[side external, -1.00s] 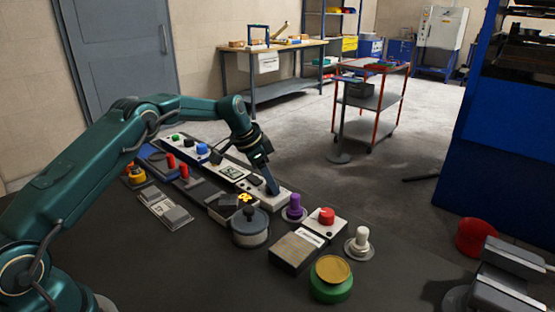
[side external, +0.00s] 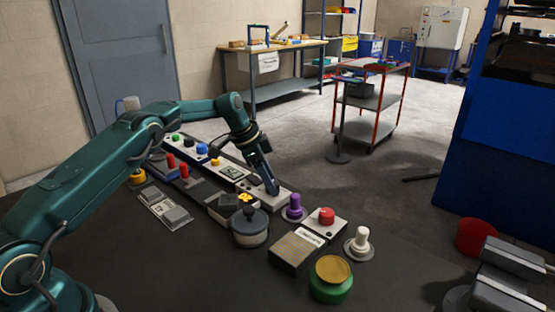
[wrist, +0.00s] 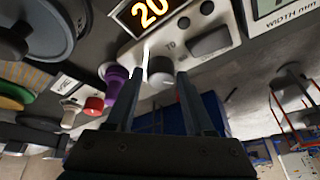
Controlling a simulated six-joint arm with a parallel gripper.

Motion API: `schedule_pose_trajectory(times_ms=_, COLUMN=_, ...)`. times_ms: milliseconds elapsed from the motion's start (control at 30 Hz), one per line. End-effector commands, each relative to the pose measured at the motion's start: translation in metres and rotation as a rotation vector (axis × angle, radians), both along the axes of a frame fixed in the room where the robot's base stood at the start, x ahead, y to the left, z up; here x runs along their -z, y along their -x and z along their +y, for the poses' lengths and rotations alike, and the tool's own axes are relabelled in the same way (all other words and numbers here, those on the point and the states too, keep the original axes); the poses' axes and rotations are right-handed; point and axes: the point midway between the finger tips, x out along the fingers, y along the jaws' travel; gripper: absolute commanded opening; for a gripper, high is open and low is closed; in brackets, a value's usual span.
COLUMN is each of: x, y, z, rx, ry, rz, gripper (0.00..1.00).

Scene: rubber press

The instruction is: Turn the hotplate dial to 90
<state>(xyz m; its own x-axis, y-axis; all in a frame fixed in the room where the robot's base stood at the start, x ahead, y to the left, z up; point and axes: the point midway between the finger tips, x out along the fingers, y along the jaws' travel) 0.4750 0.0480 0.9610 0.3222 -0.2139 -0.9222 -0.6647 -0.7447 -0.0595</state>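The dial (wrist: 160,70) is a small grey knob on the white front of a unit in the wrist view. An orange-lit display (wrist: 150,10) beside it reads 20, partly cut off by the frame's top edge. My gripper (wrist: 161,82) has its two dark fingers apart, one on each side of the knob. I cannot tell whether either finger touches it. In the side view my gripper (side external: 272,190) points down at the near end of a long pale panel (side external: 286,199). The knob is hidden there behind the fingers.
A purple knob (side external: 294,207), a red button (side external: 326,215) and a white knob (side external: 360,240) stand close by. A dark round pot-like unit (side external: 249,229) and a green-and-yellow button (side external: 331,280) sit nearer. The dark bench's front area is clear.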

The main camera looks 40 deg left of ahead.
Motion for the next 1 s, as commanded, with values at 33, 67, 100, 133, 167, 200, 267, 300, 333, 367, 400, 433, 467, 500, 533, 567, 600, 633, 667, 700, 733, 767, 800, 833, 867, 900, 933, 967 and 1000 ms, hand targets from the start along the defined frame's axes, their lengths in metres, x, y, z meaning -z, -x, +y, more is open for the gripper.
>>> schedule_pose_trajectory(times_ms=33, x=0.000, y=0.000, z=0.000, rx=0.000, ry=0.000, rz=0.000, gripper=0.73)
schedule_pose_trajectory(times_ms=67, x=0.000, y=0.000, z=0.000, rx=0.000, ry=0.000, rz=0.000, gripper=0.73)
schedule_pose_trajectory(times_ms=100, x=0.000, y=0.000, z=0.000, rx=0.000, ry=0.000, rz=0.000, gripper=0.73)
schedule_pose_trajectory(times_ms=133, x=0.000, y=0.000, z=0.000, rx=0.000, ry=0.000, rz=0.000, gripper=0.73)
schedule_pose_trajectory(times_ms=167, x=0.000, y=0.000, z=0.000, rx=0.000, ry=0.000, rz=0.000, gripper=0.73)
schedule_pose_trajectory(times_ms=200, x=0.000, y=0.000, z=0.000, rx=0.000, ry=0.000, rz=0.000, gripper=0.73)
schedule_pose_trajectory(times_ms=267, x=0.000, y=0.000, z=0.000, rx=-0.001, ry=0.000, rz=0.000, gripper=0.73)
schedule_pose_trajectory(times_ms=300, x=0.000, y=0.000, z=0.000, rx=-0.001, ry=0.000, rz=0.000, gripper=0.73)
schedule_pose_trajectory(times_ms=333, x=0.000, y=0.000, z=0.000, rx=-0.001, ry=0.000, rz=0.000, gripper=0.73)
schedule_pose_trajectory(times_ms=367, x=-0.001, y=0.000, z=0.000, rx=-0.001, ry=0.000, rz=0.000, gripper=0.73)
schedule_pose_trajectory(times_ms=400, x=-0.003, y=0.001, z=0.001, rx=-0.001, ry=0.000, rz=0.000, gripper=0.73)
schedule_pose_trajectory(times_ms=433, x=-0.006, y=0.001, z=0.002, rx=-0.002, ry=-0.001, rz=-0.001, gripper=0.73)
schedule_pose_trajectory(times_ms=467, x=-0.009, y=0.002, z=0.002, rx=-0.002, ry=0.000, rz=-0.002, gripper=0.73)
schedule_pose_trajectory(times_ms=500, x=-0.013, y=0.004, z=0.003, rx=-0.002, ry=0.000, rz=-0.002, gripper=0.73)
schedule_pose_trajectory(times_ms=533, x=-0.016, y=0.005, z=0.004, rx=-0.002, ry=0.000, rz=-0.002, gripper=0.73)
schedule_pose_trajectory(times_ms=567, x=-0.020, y=0.006, z=0.005, rx=-0.001, ry=-0.001, rz=-0.003, gripper=0.73)
schedule_pose_trajectory(times_ms=600, x=-0.024, y=0.008, z=0.006, rx=-0.001, ry=-0.001, rz=-0.002, gripper=0.73)
schedule_pose_trajectory(times_ms=633, x=-0.028, y=0.009, z=0.007, rx=-0.001, ry=-0.001, rz=-0.003, gripper=0.73)
schedule_pose_trajectory(times_ms=667, x=-0.032, y=0.010, z=0.008, rx=-0.001, ry=-0.001, rz=-0.003, gripper=0.73)
schedule_pose_trajectory(times_ms=700, x=-0.037, y=0.012, z=0.009, rx=-0.001, ry=-0.001, rz=-0.004, gripper=0.73)
schedule_pose_trajectory(times_ms=733, x=-0.039, y=0.013, z=0.009, rx=-0.001, ry=-0.001, rz=-0.002, gripper=0.73)
schedule_pose_trajectory(times_ms=767, x=-0.041, y=0.014, z=0.010, rx=-0.001, ry=-0.001, rz=-0.002, gripper=0.73)
schedule_pose_trajectory(times_ms=800, x=-0.044, y=0.015, z=0.011, rx=-0.001, ry=-0.001, rz=-0.002, gripper=0.73)
schedule_pose_trajectory(times_ms=833, x=-0.046, y=0.016, z=0.011, rx=-0.001, ry=-0.001, rz=-0.002, gripper=0.73)
schedule_pose_trajectory(times_ms=867, x=-0.047, y=0.016, z=0.011, rx=-0.001, ry=-0.001, rz=-0.002, gripper=0.73)
schedule_pose_trajectory(times_ms=900, x=-0.047, y=0.016, z=0.011, rx=0.000, ry=-0.001, rz=-0.001, gripper=0.73)
schedule_pose_trajectory(times_ms=933, x=-0.048, y=0.017, z=0.011, rx=0.000, ry=-0.001, rz=-0.001, gripper=0.73)
schedule_pose_trajectory(times_ms=967, x=-0.048, y=0.017, z=0.011, rx=0.000, ry=-0.001, rz=-0.001, gripper=0.73)
schedule_pose_trajectory(times_ms=1000, x=-0.047, y=0.017, z=0.011, rx=0.000, ry=0.000, rz=0.000, gripper=0.73)
